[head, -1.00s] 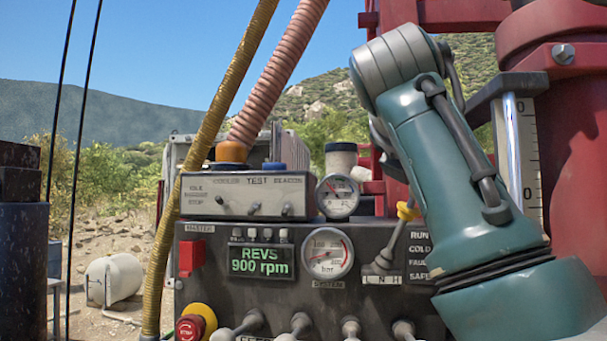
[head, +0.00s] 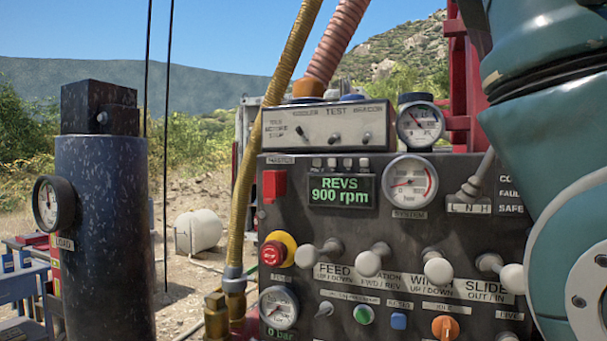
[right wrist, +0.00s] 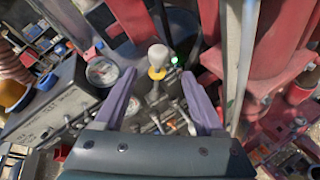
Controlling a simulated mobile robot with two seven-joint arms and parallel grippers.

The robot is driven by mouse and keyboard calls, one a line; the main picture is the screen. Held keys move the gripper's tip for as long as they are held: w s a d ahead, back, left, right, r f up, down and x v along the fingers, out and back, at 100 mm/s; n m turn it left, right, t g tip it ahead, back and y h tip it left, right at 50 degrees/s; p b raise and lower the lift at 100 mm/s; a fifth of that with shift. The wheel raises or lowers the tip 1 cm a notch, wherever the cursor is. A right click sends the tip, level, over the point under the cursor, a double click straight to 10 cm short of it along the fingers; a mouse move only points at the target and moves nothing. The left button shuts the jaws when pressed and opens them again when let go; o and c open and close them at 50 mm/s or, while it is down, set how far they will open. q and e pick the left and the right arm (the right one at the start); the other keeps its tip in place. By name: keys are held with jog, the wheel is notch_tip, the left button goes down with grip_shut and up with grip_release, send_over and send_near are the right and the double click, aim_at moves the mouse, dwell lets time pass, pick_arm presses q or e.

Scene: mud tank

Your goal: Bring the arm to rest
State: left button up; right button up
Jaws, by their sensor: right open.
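My teal right arm fills the right side of the head view and covers the panel's right edge; its gripper is outside that view. In the right wrist view my right gripper (right wrist: 159,78) is open, with two purple fingers apart and nothing held. A lever with a pale knob (right wrist: 158,54) and a yellow collar shows between the fingers; I cannot tell how far beyond them it stands. The control panel (head: 400,240) faces me, its display reading 900 rpm. In the head view the L N H lever (head: 478,180) is partly hidden by my arm. My left gripper is not in view.
Several pale-knobbed levers, such as the feed lever (head: 318,253), stick out of the panel. A red stop button (head: 273,253) sits at its left. A dark cylinder (head: 103,230) with a gauge stands left. A yellow hose (head: 262,130) runs down. Red machinery (right wrist: 285,80) crowds the right wrist view.

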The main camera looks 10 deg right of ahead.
jog(key=s+a+f+m+y+p, duration=0.1)
jog(key=f+m+y, duration=0.1)
jog(key=f, duration=0.6)
jog(key=s+a+f+m+g+y+p, duration=0.1)
jog(key=f+m+y+p, duration=0.15)
jog(key=f, duration=0.45)
jog(key=s+a+f+m+y+p, duration=0.1)
jog(key=f+m, duration=0.2)
jog(key=f, duration=0.5)
jog(key=s+a+f+m+g+y+p, duration=0.1)
jog(key=s+a+f+m+g+y, duration=0.1)
jog(key=s+f+m, duration=0.3)
jog(key=s+a+f+m+g+y+p, duration=0.1)
jog(key=s+a+f+m+y, duration=0.3)
jog(key=s, duration=1)
notch_tip(320, 180, down, 2)
jog(key=shift+a+f+m+g+p, duration=0.2)
jog(key=shift+a+m+g+p, duration=0.15)
jog(key=shift+m+g, duration=0.25)
